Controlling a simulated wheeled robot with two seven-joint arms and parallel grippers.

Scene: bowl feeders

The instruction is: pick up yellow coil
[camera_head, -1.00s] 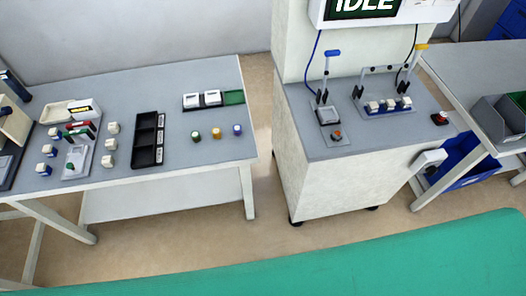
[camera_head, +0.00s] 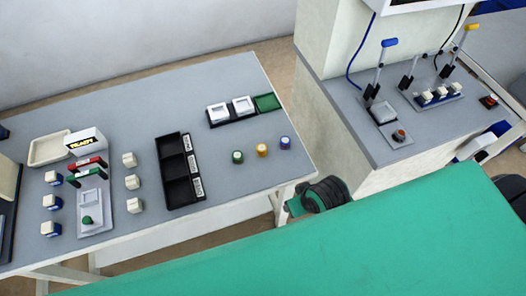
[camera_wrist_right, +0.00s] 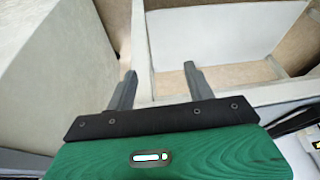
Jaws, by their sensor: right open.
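The yellow coil (camera_head: 262,150) is a small upright cylinder near the right end of the grey table in the head view. It stands in a row between a green coil (camera_head: 238,157) and a blue coil (camera_head: 285,143), apart from both. My right gripper (camera_wrist_right: 159,78) shows in the right wrist view, open and with nothing between its fingers. Beyond its fingers are pale table legs and the floor; no coil shows there. My left gripper is not in the head view.
A black compartment tray (camera_head: 171,189) and a holder with white blocks and a green section (camera_head: 265,101) flank the coils. A station with levers (camera_head: 385,65) stands to the right across a gap. The tabletop around the coils is clear.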

